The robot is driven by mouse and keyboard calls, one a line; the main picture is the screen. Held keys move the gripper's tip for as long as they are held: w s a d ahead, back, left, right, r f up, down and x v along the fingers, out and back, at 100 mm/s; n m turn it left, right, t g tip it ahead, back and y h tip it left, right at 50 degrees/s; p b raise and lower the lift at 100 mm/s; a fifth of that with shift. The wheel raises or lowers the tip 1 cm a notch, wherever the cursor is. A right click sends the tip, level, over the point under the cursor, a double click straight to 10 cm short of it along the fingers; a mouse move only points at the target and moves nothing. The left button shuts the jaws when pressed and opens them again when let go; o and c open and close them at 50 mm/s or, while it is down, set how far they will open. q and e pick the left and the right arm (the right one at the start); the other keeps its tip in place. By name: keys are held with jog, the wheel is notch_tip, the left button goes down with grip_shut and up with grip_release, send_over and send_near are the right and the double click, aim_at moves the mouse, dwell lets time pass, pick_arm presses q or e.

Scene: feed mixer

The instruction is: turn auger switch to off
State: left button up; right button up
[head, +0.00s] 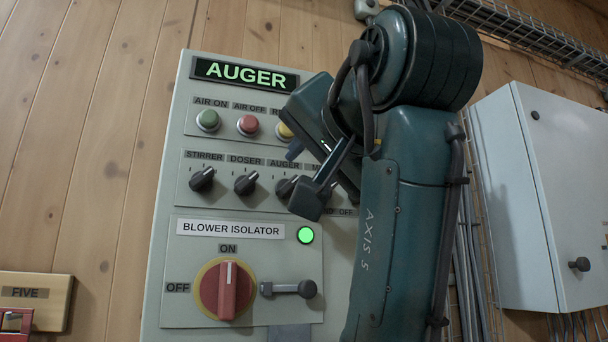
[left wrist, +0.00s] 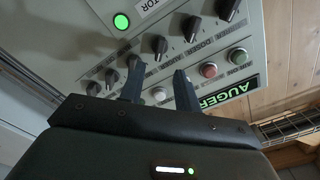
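The auger switch (head: 287,187) is a black rotary knob under the AUGER label, third in a row on the grey panel (head: 175,140). My left gripper (head: 299,176) is in front of it and partly covers its right side in the head view. In the left wrist view, the panel appears upside down and the auger switch (left wrist: 158,45) shows beyond and between the two fingertips of my left gripper (left wrist: 159,68). The fingers are apart with nothing between them. I cannot tell whether they touch the knob, nor read its pointer clearly. My right gripper is not in view.
The stirrer knob (head: 202,180) and doser knob (head: 246,184) are left of the auger switch. Push buttons sit above, including a red one (head: 248,125). Below is the red blower isolator (head: 226,289) with a lit green lamp (head: 305,235). A grey cabinet (head: 535,200) is at right.

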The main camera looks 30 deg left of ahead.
aim_at(293, 182)
pick_arm(q)
jog(key=p+x, duration=0.2)
jog(key=x, duration=0.5)
jog(key=shift+w+a, duration=0.2)
jog(key=shift+w, duration=0.15)
jog(key=shift+c, duration=0.2)
grip_shut()
